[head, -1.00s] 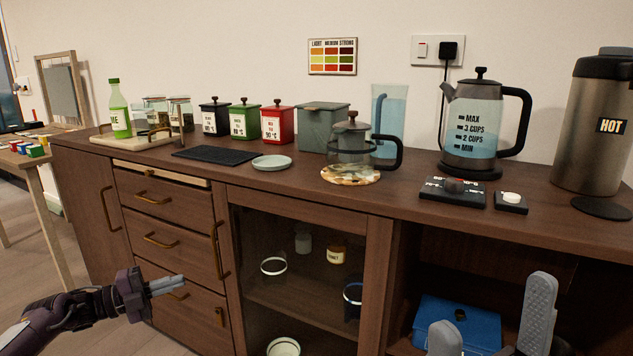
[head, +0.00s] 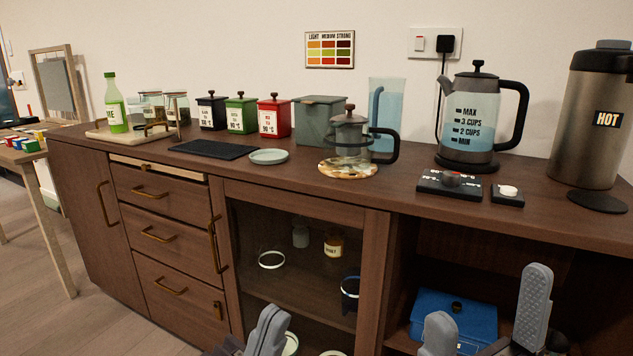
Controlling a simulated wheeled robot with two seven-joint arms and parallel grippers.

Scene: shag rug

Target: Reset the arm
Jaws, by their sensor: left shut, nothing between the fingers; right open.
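My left gripper (head: 268,330) is at the bottom of the head view, left of centre, in front of the glass cabinet door. Its fingers are together with nothing between them. My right gripper (head: 487,318) is at the bottom right, in front of the open shelf. Its two fingers stand wide apart and hold nothing. Most of both arms is out of view below.
The wooden counter (head: 400,188) carries a glass press (head: 348,140), a kettle (head: 472,115), a hot flask (head: 590,120) and several tea boxes (head: 273,117). A blue case (head: 455,312) lies on the open shelf. Floor (head: 60,310) is clear at left.

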